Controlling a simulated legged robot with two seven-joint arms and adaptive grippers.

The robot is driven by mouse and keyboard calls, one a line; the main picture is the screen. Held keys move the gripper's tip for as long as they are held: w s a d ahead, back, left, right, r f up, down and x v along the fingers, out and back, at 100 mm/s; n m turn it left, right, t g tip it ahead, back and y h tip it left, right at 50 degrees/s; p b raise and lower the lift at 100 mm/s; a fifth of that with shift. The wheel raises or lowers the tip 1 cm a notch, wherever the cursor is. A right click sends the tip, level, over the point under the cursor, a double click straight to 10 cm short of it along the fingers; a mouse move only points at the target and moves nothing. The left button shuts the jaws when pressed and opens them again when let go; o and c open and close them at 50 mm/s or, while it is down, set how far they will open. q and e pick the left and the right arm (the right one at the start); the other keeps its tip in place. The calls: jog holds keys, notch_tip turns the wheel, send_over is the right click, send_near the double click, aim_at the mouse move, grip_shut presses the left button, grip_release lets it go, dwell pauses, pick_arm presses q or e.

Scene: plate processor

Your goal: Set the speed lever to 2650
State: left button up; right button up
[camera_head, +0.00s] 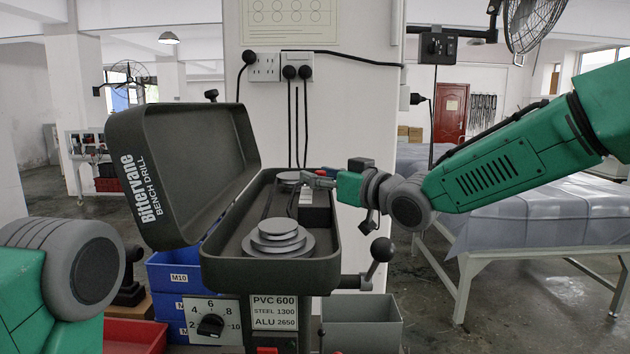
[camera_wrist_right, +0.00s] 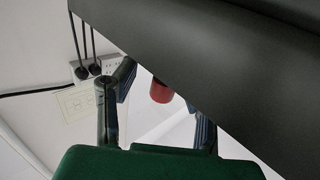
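The bench drill (camera_head: 185,160) has its lid open, with stepped grey pulleys (camera_head: 278,240) in its housing. A label (camera_head: 274,312) on its front reads PVC 600, STEEL 1300, ALU 2650. My right gripper (camera_head: 318,180) is at the far right rim of the housing, fingers pointing left. In the right wrist view its fingers are apart, with a red cylindrical piece (camera_wrist_right: 161,91) showing between them; contact cannot be told. I cannot tell whether this red piece is the speed lever. A black ball-ended handle (camera_head: 382,249) sticks out on the drill's right side. My left gripper is out of view.
The open lid stands up at the left of the housing. A dial (camera_head: 210,325) is on the drill's front. Blue bins (camera_head: 172,275), a red bin (camera_head: 135,335) and a grey box (camera_head: 362,318) surround it. A covered table (camera_head: 540,215) is at the right.

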jog(key=shift+d+f, duration=0.2)
jog(key=shift+d, duration=0.15)
jog(key=shift+s+d, duration=0.15)
jog(key=shift+d, duration=0.1)
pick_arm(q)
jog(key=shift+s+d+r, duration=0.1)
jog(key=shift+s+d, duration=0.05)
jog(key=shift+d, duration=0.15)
pick_arm(e)
jog(key=v, duration=1.1)
jog(key=shift+s+d, duration=0.15)
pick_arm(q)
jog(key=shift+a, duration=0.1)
